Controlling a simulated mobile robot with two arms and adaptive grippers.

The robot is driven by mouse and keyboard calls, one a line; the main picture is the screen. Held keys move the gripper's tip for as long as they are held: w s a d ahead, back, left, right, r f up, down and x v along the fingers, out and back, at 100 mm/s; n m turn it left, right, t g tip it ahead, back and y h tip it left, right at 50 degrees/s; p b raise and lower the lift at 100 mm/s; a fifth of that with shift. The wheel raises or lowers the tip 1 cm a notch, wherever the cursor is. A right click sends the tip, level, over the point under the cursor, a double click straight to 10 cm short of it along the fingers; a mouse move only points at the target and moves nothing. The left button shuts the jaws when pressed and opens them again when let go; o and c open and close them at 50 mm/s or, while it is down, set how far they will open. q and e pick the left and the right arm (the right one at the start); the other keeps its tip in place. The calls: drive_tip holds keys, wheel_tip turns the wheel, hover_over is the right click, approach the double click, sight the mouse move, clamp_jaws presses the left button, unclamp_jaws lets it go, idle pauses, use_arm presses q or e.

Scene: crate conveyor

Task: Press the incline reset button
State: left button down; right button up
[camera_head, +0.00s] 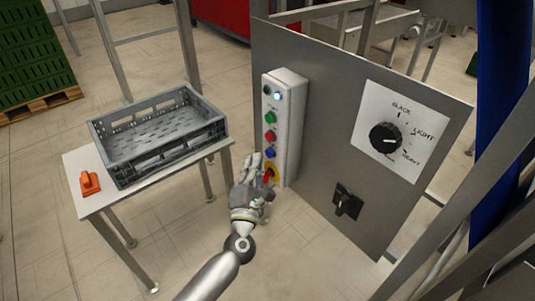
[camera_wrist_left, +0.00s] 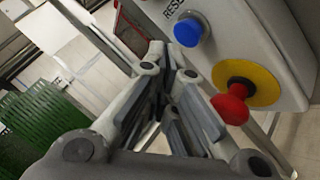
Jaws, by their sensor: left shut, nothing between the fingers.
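The button box (camera_head: 288,125) is a tall grey box on a metal panel. Its blue button (camera_head: 270,153) is low in the column, and it also shows in the left wrist view (camera_wrist_left: 189,29) beside lettering that reads "RESE". Below it is a red mushroom button (camera_wrist_left: 231,104) on a yellow disc (camera_wrist_left: 262,84). My left gripper (camera_head: 256,163) is shut and empty, just left of the lower box. In the left wrist view its fingertips (camera_wrist_left: 168,60) point close to the blue button; I cannot tell whether they touch. My right gripper is not in view.
Green (camera_head: 269,117) and red (camera_head: 269,136) buttons sit above the blue one. The panel (camera_head: 330,100) carries a black dial (camera_head: 386,138) and a black switch (camera_head: 346,203). A grey crate (camera_head: 150,165) and an orange object (camera_head: 89,183) stand on a small table (camera_head: 100,207) at left.

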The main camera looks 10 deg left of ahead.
use_arm(q)
drive_tip(key=shift+w+d, duration=0.1)
drive_tip(key=shift+w+d, duration=0.15)
drive_tip(key=shift+w, duration=0.05)
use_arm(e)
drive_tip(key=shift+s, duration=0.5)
use_arm(q)
drive_tip(key=shift+w+d, duration=0.1)
drive_tip(key=shift+w, duration=0.05)
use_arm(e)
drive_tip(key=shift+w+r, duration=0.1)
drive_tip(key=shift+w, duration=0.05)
